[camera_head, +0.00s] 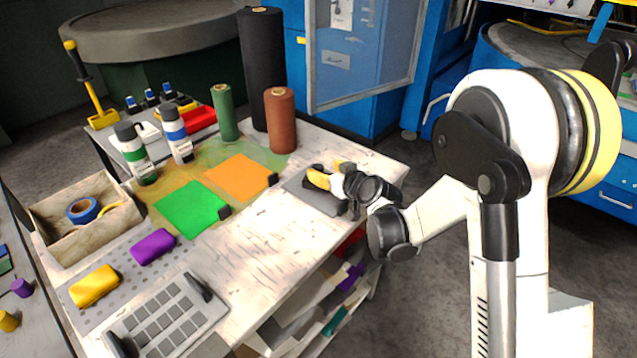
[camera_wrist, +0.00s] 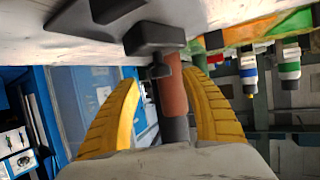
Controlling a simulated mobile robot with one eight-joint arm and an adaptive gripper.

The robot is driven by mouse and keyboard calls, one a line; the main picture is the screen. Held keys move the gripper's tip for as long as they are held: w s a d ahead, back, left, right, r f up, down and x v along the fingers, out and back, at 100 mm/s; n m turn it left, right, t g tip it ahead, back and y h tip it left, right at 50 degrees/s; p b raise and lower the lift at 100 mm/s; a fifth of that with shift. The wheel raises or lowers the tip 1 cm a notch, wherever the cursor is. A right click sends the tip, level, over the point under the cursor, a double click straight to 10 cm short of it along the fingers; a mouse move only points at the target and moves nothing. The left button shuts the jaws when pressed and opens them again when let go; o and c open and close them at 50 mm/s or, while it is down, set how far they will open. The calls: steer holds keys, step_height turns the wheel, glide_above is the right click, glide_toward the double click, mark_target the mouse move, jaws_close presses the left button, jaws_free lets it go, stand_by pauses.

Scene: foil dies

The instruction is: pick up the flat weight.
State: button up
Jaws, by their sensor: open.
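A dark block with a raised, knob-like part (camera_wrist: 153,38) sits on the white table in the wrist view, which shows the scene upside down. It looks like the flat weight. It lies ahead of my gripper (camera_wrist: 163,88), roughly between the lines of the two yellow fingers. The fingers are apart and nothing is visibly held between them. In the head view my gripper (camera_head: 330,178) is low over a dark grey flat piece (camera_head: 314,199) at the table's right end. There the fingers and wrist partly hide the dark block, and I cannot tell whether they touch it.
A brown roll (camera_head: 281,120), a green roll (camera_head: 224,112) and a tall black roll (camera_head: 262,70) stand behind. Orange (camera_head: 240,176) and green (camera_head: 190,208) sheets lie left, with small black blocks at their edges. Bare tabletop (camera_head: 262,240) lies in front.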

mark_target(320, 168)
steer(key=b+x, duration=0.1)
steer(key=x, duration=0.3)
steer(key=shift+a+f+b, duration=0.1)
steer(key=shift+f+b, duration=0.2)
steer(key=shift+b, duration=0.05)
steer(key=shift+r, duration=0.1)
steer(key=shift+c, duration=0.4)
steer(key=c, duration=1.1)
jaws_close()
steer(key=shift+r, duration=0.15)
